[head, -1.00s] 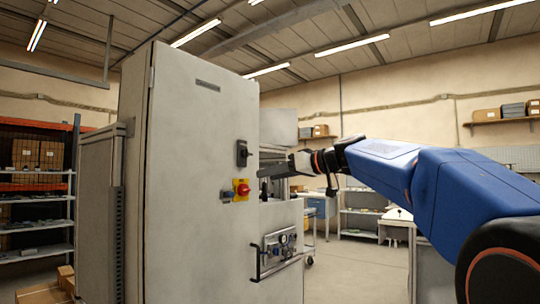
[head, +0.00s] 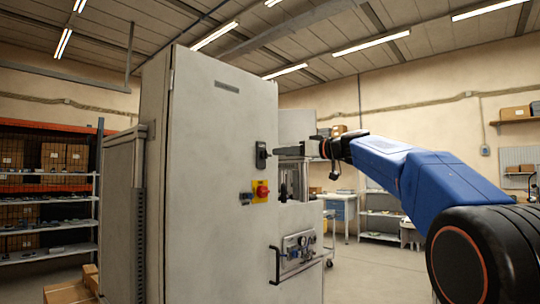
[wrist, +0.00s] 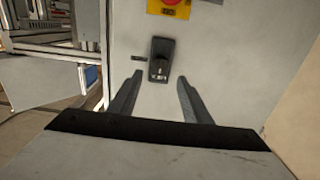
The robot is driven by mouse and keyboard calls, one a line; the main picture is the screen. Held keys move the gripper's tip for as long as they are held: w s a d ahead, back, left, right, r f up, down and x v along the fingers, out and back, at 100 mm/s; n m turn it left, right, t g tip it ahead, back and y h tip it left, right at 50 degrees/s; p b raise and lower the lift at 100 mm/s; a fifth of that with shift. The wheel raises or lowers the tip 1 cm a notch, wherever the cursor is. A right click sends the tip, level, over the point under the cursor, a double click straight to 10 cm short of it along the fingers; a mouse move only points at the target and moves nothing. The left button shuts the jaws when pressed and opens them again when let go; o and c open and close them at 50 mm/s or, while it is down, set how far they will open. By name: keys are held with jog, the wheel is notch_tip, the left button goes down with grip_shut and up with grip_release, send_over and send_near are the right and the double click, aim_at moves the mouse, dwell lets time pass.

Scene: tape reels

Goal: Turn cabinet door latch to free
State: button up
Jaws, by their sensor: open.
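The tall grey cabinet door (head: 215,130) bears a dark latch (head: 261,154) near its right edge. In the wrist view the latch (wrist: 161,60) is a black plate with a handle, lying just beyond and between my fingertips. My gripper (wrist: 160,80) is open and empty, with one finger to each side of the latch's line. I see no contact with the latch.
A red knob on a yellow plate (head: 261,190) sits below the latch. A lower panel with gauges and a black handle (head: 275,265) projects at the cabinet's lower right. Shelving (head: 45,190) stands at left. Open floor lies to the right of the cabinet.

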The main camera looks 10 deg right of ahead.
aim_at(267, 153)
jog(key=x, duration=0.8)
jog(key=shift+c, duration=0.2)
jog(key=shift+s, duration=0.1)
jog(key=c, duration=1)
